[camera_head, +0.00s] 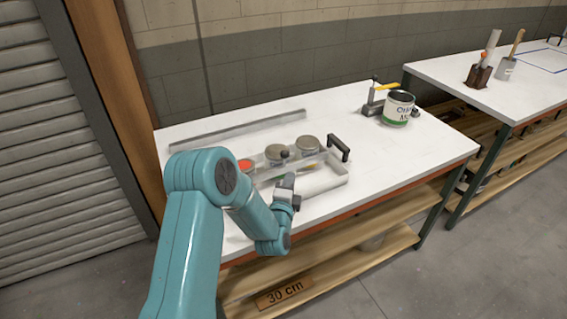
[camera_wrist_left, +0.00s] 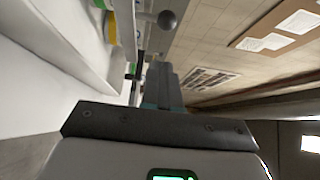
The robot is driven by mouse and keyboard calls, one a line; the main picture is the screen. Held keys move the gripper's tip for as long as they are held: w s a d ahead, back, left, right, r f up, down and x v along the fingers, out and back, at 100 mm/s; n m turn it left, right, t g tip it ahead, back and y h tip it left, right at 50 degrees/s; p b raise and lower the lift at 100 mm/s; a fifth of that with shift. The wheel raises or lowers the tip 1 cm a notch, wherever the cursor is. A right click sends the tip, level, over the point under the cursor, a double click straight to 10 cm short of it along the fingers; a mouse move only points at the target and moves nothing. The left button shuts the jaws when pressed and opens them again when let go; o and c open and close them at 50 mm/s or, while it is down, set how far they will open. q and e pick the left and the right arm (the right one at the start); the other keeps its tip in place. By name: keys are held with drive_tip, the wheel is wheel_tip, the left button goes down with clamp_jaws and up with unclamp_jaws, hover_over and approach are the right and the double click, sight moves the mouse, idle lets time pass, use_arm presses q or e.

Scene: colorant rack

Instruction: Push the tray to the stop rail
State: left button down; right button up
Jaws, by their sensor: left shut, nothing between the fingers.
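The pale tray (camera_head: 328,184) sits on the white worktable, holding two lidded jars (camera_head: 307,145) and a red-topped item (camera_head: 245,165). A black handle (camera_head: 339,148) stands at its right end. The grey stop rail (camera_head: 240,128) lies along the back of the table, with bare tabletop between it and the tray. My left gripper (camera_head: 288,181) is shut and empty at the tray's front side; I cannot tell whether it touches the tray. Its shut fingers also show in the left wrist view (camera_wrist_left: 164,86), near a dark round knob (camera_wrist_left: 167,19). My right gripper is not in view.
A white can with a green band (camera_head: 398,110) and a small device with a yellow handle (camera_head: 376,100) stand at the table's back right. The tabletop right of the tray is clear. A second table (camera_head: 470,93) with tool holders stands further right.

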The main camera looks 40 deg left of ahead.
sight(286, 158)
use_arm(q)
drive_tip(key=w+a, duration=0.1)
drive_tip(key=a, duration=0.1)
drive_tip(key=w+a+p, duration=0.1)
drive_tip(key=w+a, duration=0.2)
drive_tip(key=shift+a+p, duration=0.3)
drive_tip(key=shift+p, duration=0.1)
drive_tip(key=shift+w, duration=0.1)
